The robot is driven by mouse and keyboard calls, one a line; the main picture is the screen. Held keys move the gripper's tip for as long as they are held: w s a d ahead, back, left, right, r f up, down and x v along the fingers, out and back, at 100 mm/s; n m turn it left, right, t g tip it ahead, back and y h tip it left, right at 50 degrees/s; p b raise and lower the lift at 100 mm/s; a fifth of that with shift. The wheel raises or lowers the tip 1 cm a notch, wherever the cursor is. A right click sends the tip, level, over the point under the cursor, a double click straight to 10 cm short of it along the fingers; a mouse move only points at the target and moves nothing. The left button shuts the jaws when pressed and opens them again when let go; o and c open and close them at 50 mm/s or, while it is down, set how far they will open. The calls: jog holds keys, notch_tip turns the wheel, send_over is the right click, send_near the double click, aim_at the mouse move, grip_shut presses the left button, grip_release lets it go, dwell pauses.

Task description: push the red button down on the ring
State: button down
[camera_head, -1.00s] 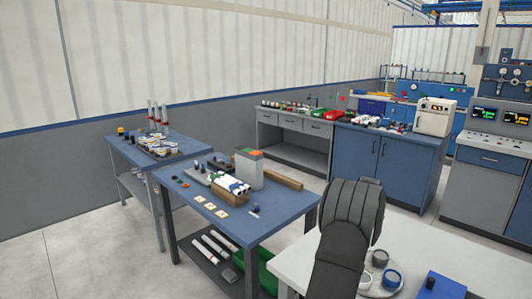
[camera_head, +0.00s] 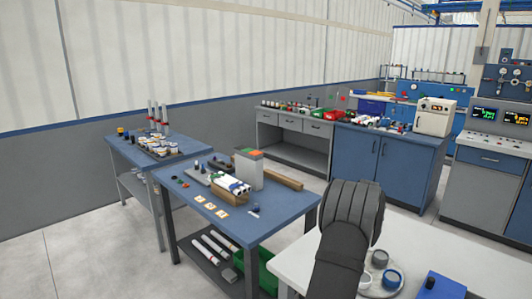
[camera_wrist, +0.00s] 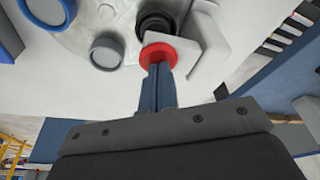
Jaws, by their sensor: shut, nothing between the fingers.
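In the wrist view the red button (camera_wrist: 172,47) is a round red disc right at my fingertips. In the head view my dark arm hides the button and the fingers.
A light grey bracket-like piece (camera_wrist: 205,50) stands right beside the button. A grey round cap (camera_wrist: 107,52) and a blue-rimmed cap (camera_wrist: 8,38) lie to the left. In the head view a blue box (camera_head: 445,287) is on the white table (camera_head: 430,243), which has bare surface behind the caps.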

notch_tip(320, 180, up, 7)
dwell(0.8)
dwell(0.4)
